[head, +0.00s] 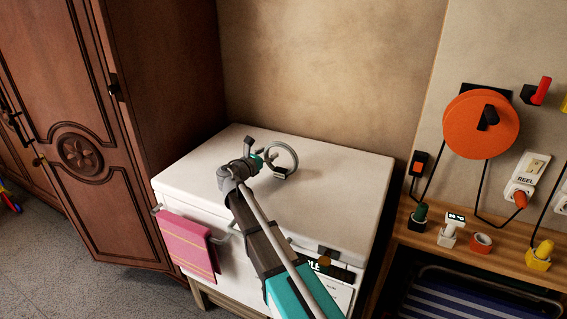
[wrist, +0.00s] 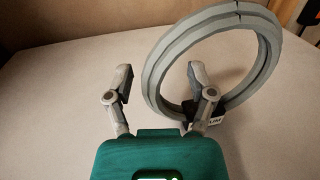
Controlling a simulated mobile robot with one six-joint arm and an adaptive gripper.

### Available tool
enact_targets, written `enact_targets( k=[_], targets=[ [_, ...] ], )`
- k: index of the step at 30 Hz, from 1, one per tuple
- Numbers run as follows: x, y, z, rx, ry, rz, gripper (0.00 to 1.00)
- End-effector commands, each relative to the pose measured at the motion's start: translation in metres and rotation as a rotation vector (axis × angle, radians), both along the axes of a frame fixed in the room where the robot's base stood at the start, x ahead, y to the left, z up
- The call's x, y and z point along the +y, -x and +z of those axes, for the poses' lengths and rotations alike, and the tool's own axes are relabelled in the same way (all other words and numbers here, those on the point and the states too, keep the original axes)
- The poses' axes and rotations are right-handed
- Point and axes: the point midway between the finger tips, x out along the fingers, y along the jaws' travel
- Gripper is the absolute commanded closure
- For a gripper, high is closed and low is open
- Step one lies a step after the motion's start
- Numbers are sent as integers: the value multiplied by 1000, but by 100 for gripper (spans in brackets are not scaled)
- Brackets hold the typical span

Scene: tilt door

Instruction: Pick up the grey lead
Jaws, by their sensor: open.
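The grey lead (head: 292,154) is a coiled ring standing upright on the white top of a cabinet-like appliance (head: 335,180). In the wrist view the grey lead (wrist: 156,75) shows as a double loop with a black clip and a white label at its base. My gripper (head: 262,150) is just to its left, low over the white top. In the wrist view my gripper (wrist: 160,82) is open; its right finger overlaps the ring in the picture, and its left finger is clear of it. I cannot tell whether the right finger touches the lead.
A pink towel (head: 187,243) hangs on the appliance's front rail. A dark wooden wardrobe (head: 85,130) stands close on the left. A wooden bench (head: 460,246) with plugs and an orange reel (head: 463,128) above it are on the right. The white top around the lead is clear.

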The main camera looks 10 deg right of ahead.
Motion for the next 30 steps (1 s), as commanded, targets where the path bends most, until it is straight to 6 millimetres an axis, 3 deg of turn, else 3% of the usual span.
enact_targets(
  k=[11, 23, 30],
  targets=[
    [1, 0, 0, 0, 0, 1, 29],
    [1, 0, 0, 0, 0, 1, 100],
    [1, 1, 0, 0, 1, 0, 100]
  ],
)
